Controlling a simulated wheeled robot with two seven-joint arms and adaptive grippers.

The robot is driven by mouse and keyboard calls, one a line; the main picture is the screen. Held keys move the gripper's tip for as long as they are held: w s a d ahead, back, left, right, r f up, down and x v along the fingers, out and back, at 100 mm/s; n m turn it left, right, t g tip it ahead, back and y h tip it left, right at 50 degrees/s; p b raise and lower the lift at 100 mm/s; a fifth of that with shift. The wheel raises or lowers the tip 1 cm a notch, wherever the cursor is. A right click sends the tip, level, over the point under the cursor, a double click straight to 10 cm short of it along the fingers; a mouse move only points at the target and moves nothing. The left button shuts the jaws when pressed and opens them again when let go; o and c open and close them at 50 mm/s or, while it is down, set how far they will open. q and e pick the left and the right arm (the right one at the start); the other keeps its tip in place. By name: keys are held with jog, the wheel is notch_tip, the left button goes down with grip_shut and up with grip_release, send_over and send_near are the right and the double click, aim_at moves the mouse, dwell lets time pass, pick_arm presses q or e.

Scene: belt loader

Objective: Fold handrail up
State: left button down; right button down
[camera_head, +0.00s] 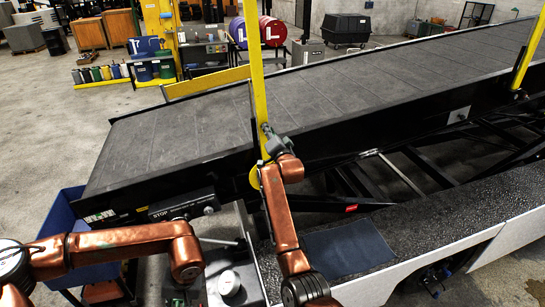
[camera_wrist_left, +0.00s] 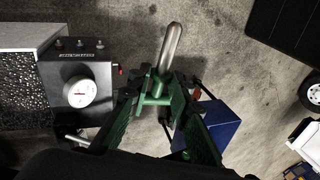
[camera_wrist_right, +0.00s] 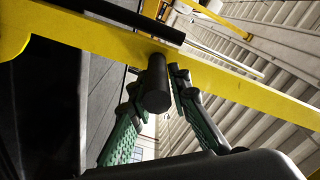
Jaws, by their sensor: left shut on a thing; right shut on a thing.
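The yellow handrail post (camera_head: 258,75) rises upright at the near side of the belt in the head view. Its lower end is partly hidden by my right gripper (camera_head: 272,140). In the right wrist view the yellow rail (camera_wrist_right: 235,85) crosses the picture, and my right gripper (camera_wrist_right: 165,82) is shut on a black cylindrical grip (camera_wrist_right: 157,88) against it. My left gripper (camera_wrist_left: 158,92) is shut on a silver, round-ended lever (camera_wrist_left: 172,45) in the left wrist view. In the head view the left gripper is largely hidden below my forearm.
The dark conveyor belt (camera_head: 330,88) slopes up to the right. Another yellow post (camera_head: 528,50) stands farther right. A blue bin (camera_head: 65,215) stands at the loader's left end. Open floor lies behind.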

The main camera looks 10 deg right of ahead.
pick_arm(q)
jog(key=shift+a, duration=0.15)
pick_arm(e)
jog(key=shift+a+f, duration=0.6)
jog(key=shift+a, duration=0.2)
pick_arm(q)
jog(key=shift+s, duration=0.1)
pick_arm(e)
jog(key=shift+f, duration=0.2)
pick_arm(q)
jog(key=shift+d, duration=0.2)
pick_arm(e)
jog(key=shift+d, duration=0.1)
pick_arm(q)
jog(key=shift+a, duration=0.15)
pick_arm(e)
jog(key=shift+f, duration=0.15)
jog(key=c, duration=2.2)
grip_release()
jog(key=shift+s, duration=0.1)
jog(key=o, duration=0.4)
jog(key=shift+d, duration=0.1)
jog(key=shift+c, duration=0.2)
jog(key=shift+d+r, duration=0.1)
jog(key=shift+r, duration=0.2)
jog(key=shift+r, duration=0.1)
